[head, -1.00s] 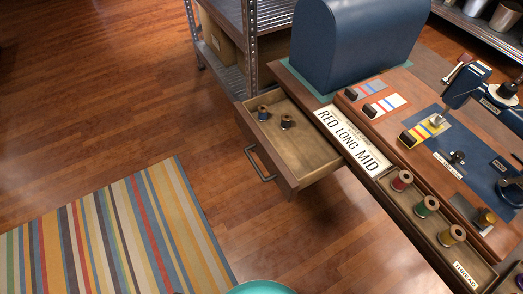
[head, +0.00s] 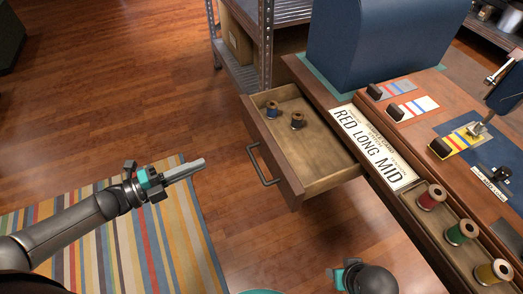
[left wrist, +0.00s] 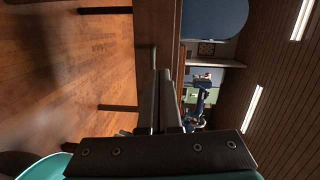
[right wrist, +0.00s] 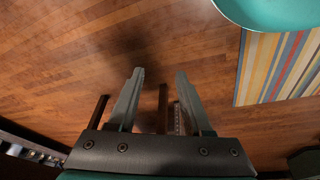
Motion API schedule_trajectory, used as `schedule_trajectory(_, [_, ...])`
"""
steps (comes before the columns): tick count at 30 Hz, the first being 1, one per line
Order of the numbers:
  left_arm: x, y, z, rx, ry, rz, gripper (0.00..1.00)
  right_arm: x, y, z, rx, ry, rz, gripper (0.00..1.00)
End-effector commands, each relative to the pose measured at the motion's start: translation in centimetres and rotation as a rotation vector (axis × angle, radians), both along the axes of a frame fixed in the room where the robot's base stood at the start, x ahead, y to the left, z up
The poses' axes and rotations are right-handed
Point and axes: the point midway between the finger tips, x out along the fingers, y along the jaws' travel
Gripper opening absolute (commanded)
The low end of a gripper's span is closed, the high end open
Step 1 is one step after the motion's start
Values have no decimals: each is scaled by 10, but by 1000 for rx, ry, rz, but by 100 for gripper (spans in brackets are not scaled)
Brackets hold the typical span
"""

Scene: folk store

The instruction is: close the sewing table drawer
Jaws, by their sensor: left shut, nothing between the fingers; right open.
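The sewing table (head: 440,228) stands at the right of the head view. Its wooden drawer (head: 318,187) is pulled out to the left, with a dark bar handle (head: 262,165) on its front. My right gripper (right wrist: 158,74) is open and empty above the wood floor in the right wrist view.
A card reading RED LONG MID (head: 375,148) lies on the table, with red, green and yellow spools (head: 462,232) in a tray beside it. A metal shelf (head: 266,50) stands behind the drawer. Open floor and a striped rug (head: 130,240) lie left of it.

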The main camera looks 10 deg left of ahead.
Motion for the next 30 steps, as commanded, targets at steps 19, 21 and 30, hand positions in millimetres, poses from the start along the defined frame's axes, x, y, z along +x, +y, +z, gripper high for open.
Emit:
schedule_trajectory(19, [23,-69,20,18,-124,-136,0,9,3,45,11,-52,-3,50])
schedule_trajectory(21, [32,-82,20,19,-123,-137,0,10,4,52,13,-62,-4,50])
schedule_trajectory(30, [57,-119,20,20,-118,-134,0,10,4,80,17,-100,-5,50])
